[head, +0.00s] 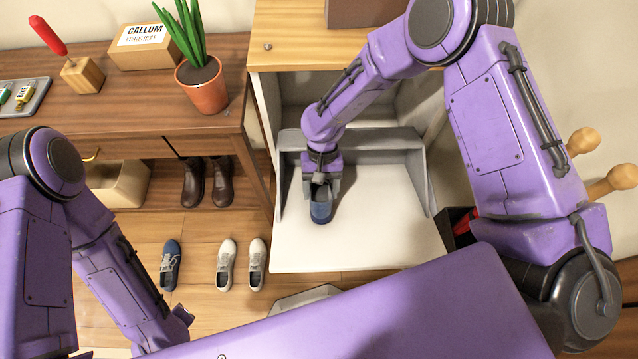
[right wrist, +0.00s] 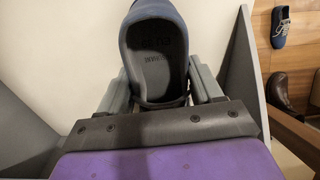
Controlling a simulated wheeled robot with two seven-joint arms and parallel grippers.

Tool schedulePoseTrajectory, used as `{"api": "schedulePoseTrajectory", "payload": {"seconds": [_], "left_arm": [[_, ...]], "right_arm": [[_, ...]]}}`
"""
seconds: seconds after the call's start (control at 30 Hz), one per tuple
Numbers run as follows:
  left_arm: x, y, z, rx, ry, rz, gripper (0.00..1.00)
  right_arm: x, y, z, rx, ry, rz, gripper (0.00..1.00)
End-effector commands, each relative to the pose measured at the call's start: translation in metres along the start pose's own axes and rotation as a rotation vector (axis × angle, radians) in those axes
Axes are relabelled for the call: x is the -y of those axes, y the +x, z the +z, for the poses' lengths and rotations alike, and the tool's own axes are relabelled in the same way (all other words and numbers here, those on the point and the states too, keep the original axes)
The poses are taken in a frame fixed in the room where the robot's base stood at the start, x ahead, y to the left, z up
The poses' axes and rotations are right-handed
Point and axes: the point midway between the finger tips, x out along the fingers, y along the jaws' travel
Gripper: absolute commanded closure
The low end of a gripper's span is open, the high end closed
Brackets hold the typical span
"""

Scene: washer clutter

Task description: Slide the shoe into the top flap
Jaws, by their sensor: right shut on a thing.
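A blue shoe (head: 321,207) is held by my right gripper (head: 320,182) over the white inner face of the open top flap (head: 385,230). In the right wrist view the shoe (right wrist: 155,55) sits between the two fingers (right wrist: 158,88), its dark insole facing the camera. I cannot tell whether it touches the flap. The flap is folded down from a wooden-topped cabinet (head: 285,52), with a grey divider behind the gripper. My left arm is at the lower left, and its gripper (head: 178,325) is partly hidden, so its fingers cannot be made out.
Another blue shoe (head: 171,265) and a pair of pale shoes (head: 241,263) lie on the floor left of the flap. Brown boots (head: 205,182) stand on the shelf under the wooden table (head: 130,110). A potted plant (head: 205,85) stands near the table's right end.

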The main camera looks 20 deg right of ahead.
Motion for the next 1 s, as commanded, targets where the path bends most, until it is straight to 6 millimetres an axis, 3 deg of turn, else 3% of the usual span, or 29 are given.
{"api": "schedulePoseTrajectory", "payload": {"seconds": [0.03,0.1,0.43,0.8,1.0], "left_arm": [[0.000,0.000,0.000,0.000,0.000,0.000,0.79],[0.000,0.000,0.000,0.000,0.000,0.000,0.79],[0.000,0.000,0.000,0.000,0.000,0.000,0.79],[0.000,0.002,0.001,0.000,0.000,0.000,0.79],[0.000,0.002,0.001,0.000,0.000,0.000,0.79]], "right_arm": [[0.000,0.000,0.000,0.000,0.000,0.000,0.25],[0.000,0.000,0.000,0.000,0.000,0.000,0.05],[0.000,-0.005,0.000,-0.001,0.001,0.000,0.05],[0.001,-0.070,-0.001,-0.002,-0.001,-0.001,0.05],[0.001,-0.076,-0.001,0.001,0.000,0.000,0.05]]}}
